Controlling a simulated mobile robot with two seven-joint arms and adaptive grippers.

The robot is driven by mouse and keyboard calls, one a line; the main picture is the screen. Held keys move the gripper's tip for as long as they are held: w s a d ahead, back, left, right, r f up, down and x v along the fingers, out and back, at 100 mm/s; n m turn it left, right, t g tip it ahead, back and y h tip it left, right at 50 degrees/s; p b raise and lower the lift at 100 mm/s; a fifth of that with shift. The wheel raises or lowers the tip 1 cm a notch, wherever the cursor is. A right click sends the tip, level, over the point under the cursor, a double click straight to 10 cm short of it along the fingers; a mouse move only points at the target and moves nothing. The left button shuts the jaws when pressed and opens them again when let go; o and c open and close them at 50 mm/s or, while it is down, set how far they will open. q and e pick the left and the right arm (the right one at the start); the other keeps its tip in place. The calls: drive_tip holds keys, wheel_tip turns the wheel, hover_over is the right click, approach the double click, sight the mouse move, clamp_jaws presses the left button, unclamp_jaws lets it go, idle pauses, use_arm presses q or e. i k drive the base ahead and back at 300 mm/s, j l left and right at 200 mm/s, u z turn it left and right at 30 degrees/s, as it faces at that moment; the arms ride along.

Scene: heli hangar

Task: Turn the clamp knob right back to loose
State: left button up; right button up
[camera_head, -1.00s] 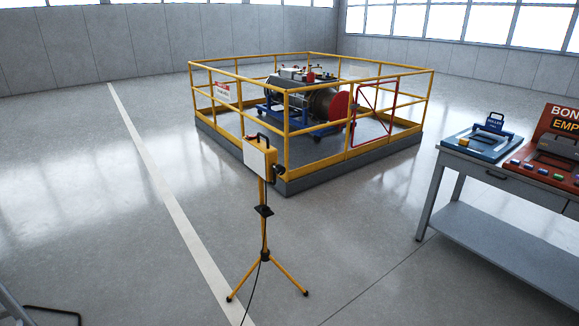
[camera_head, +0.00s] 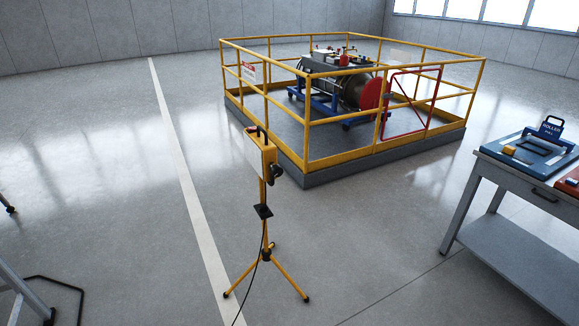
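No part clearly labelled as the clamp knob can be made out. A yellow tripod stand (camera_head: 263,200) stands upright on the floor in the middle of the head view. It carries a yellow box with a pale front panel (camera_head: 257,150), a black handle on top and a dark round part (camera_head: 276,173) on its right side. I cannot tell whether that round part is a knob. An engine-like machine (camera_head: 352,88) with a red disc end sits on a blue cradle inside a yellow railing. Neither of my grippers is in view.
The yellow railing (camera_head: 345,158) with a red gate (camera_head: 411,103) surrounds the machine on a raised grey platform. A grey workbench (camera_head: 510,180) with a blue tray (camera_head: 530,152) stands at the right. A dark metal frame (camera_head: 50,290) is at lower left. Open floor surrounds the tripod.

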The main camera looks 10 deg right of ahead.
sight(276, 170)
drive_tip(key=i+l, duration=0.15)
drive_tip(key=l, duration=0.2)
drive_tip(key=i+l, duration=0.15)
drive_tip(key=l, duration=0.2)
drive_tip(key=i+l, duration=0.15)
drive_tip(key=l, duration=0.25)
